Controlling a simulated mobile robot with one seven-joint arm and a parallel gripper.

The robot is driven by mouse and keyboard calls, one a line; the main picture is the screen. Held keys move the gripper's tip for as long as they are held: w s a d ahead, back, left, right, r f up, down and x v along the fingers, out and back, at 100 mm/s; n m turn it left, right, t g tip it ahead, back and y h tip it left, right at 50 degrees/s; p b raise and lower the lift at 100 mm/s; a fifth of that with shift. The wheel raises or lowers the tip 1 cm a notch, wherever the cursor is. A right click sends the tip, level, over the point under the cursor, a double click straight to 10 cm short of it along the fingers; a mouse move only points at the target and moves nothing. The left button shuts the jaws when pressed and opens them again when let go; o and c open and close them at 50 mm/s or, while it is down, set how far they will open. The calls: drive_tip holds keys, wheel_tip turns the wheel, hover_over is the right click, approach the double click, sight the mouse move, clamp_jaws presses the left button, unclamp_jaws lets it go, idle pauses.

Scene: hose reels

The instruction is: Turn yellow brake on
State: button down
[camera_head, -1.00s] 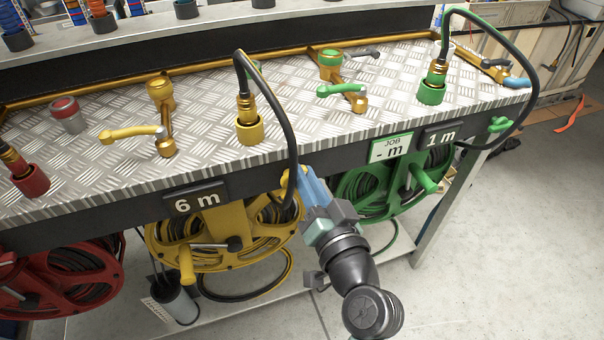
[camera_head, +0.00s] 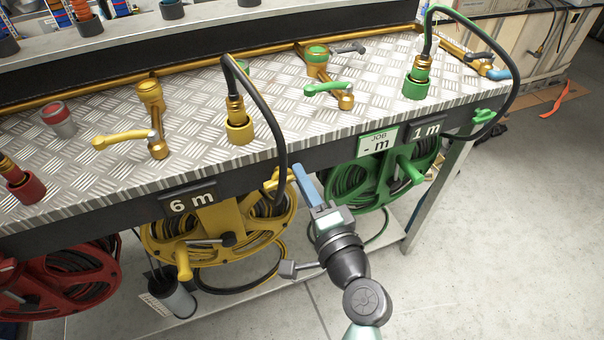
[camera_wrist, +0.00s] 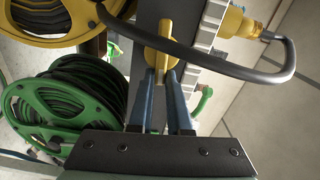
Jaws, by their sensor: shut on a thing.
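The yellow brake (camera_wrist: 158,45) is a small yellow handle on the dark front rail of the bench. In the head view its yellow part (camera_head: 271,183) shows right of the "6 m" sign, partly behind the black hose. My gripper (camera_wrist: 164,78) has its blue fingers shut on the handle from both sides; in the head view it (camera_head: 299,172) reaches up to the rail from the front. The yellow reel (camera_head: 215,250) hangs below the rail, left of my gripper. How far the handle is turned is hard to tell.
A black hose (camera_head: 279,125) loops down from the yellow coupling (camera_head: 239,130) close to my fingers. The green reel (camera_head: 362,178) hangs to the right, with a green brake (camera_head: 485,116) on the rail. The red reel (camera_head: 65,285) is far left. The floor in front is clear.

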drive_tip(key=shift+f+m, duration=0.25)
drive_tip(key=shift+m, duration=0.35)
drive_tip(key=c, duration=0.9)
unclamp_jaws()
drive_tip(key=shift+o, duration=0.2)
drive_tip(key=shift+s, duration=0.1)
drive_tip(key=v, duration=1.2)
drive_tip(key=shift+s, duration=0.4)
drive_tip(key=shift+d+r, duration=0.1)
